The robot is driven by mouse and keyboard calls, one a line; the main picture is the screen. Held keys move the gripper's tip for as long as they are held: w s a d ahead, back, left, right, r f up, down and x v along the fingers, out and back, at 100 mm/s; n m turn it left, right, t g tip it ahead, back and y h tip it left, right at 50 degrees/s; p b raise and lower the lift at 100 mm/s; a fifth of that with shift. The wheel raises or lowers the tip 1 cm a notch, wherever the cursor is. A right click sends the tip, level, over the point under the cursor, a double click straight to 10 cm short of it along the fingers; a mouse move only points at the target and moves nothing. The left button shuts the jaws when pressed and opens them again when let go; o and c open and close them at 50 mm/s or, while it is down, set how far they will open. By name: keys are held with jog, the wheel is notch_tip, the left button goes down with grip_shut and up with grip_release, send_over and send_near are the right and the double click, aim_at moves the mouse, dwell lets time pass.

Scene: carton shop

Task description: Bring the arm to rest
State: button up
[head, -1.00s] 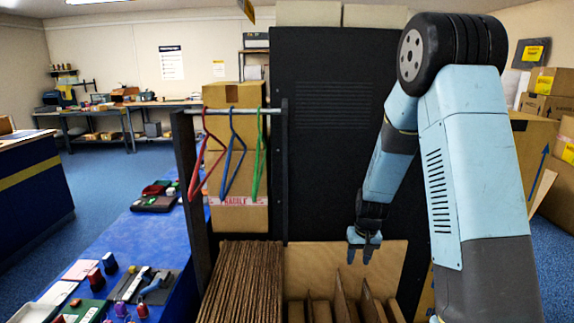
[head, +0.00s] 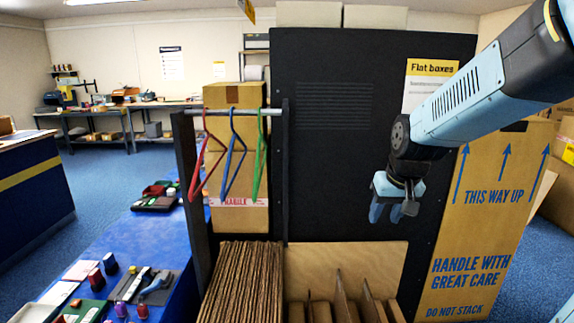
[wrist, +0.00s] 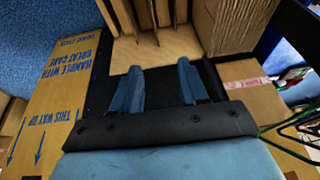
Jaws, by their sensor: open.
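My gripper (head: 393,210) hangs at the end of my arm in the head view, in front of the black panel (head: 335,130) and above the wooden divider box (head: 345,262). Its fingers point down. In the wrist view my gripper (wrist: 157,82) shows two blue fingers spread apart with nothing between them. My arm reaches in from the upper right.
Red, blue and green hangers (head: 232,155) hang on a rail at left. Flat cardboard sheets (head: 240,283) stand below them. A tall carton (head: 487,215) stands at right. A blue table (head: 100,245) holds small items. Blue floor is clear at far left.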

jog(key=s+r, duration=0.3)
jog(key=s, duration=0.4)
jog(key=s+r+t, duration=0.1)
jog(key=s+r, duration=0.3)
jog(key=s, duration=0.4)
jog(key=shift+s+d+r+t+h, duration=0.2)
jog(key=shift+s+d+t+h, duration=0.1)
jog(key=shift+d, duration=0.15)
